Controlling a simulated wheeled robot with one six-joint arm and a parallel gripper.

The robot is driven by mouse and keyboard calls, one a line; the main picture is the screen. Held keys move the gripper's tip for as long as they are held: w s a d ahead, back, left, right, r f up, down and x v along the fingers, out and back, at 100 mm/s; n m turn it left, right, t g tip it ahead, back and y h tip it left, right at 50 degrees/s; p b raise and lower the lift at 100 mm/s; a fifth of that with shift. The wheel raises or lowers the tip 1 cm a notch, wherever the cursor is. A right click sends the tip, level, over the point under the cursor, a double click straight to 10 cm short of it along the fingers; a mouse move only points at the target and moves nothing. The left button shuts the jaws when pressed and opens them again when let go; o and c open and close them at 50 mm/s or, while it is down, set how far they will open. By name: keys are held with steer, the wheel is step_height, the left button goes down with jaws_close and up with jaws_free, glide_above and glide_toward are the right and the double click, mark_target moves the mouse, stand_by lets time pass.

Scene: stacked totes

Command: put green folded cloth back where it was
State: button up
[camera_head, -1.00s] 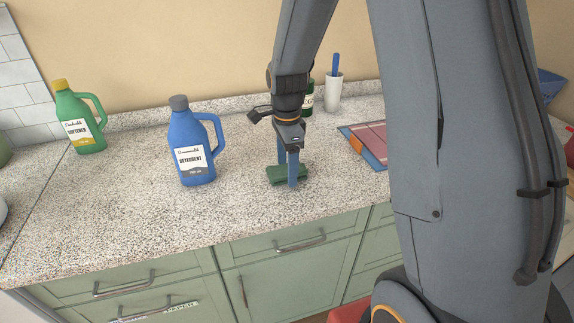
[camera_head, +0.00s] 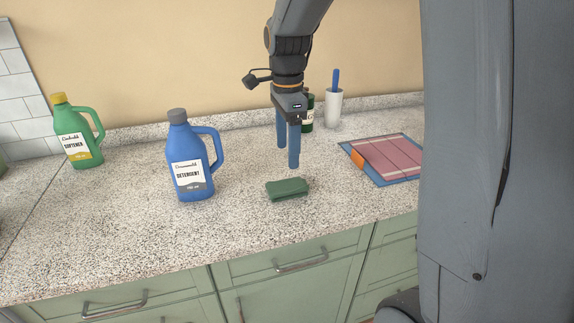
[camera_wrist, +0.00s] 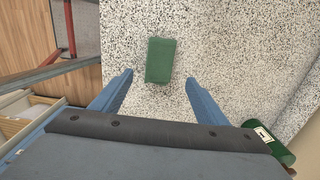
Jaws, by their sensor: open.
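The green folded cloth (camera_head: 287,189) lies flat on the speckled countertop, to the right of the blue detergent bottle. It also shows in the wrist view (camera_wrist: 160,60), lying alone on the counter beyond the fingertips. My gripper (camera_head: 287,155) is open and empty, pointing down above and slightly behind the cloth. In the wrist view my gripper (camera_wrist: 158,78) has its two blue fingers spread apart, with the cloth lying between their lines and nothing touching it.
The blue detergent bottle (camera_head: 188,160) and green softener bottle (camera_head: 75,135) stand on the left. A dark green container (camera_head: 307,113) and a white cup (camera_head: 333,108) stand behind my gripper. A pink and blue flat item (camera_head: 385,160) lies at right. The front counter (camera_head: 235,225) is clear.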

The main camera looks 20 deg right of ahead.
steer(key=s+f+n, duration=0.4)
steer(key=s+n, duration=0.4)
steer(key=n, duration=0.1)
steer(key=s+f+n+t, duration=0.1)
steer(key=s+f+n, duration=0.4)
steer(key=s+n, duration=0.4)
steer(key=shift+s, duration=0.15)
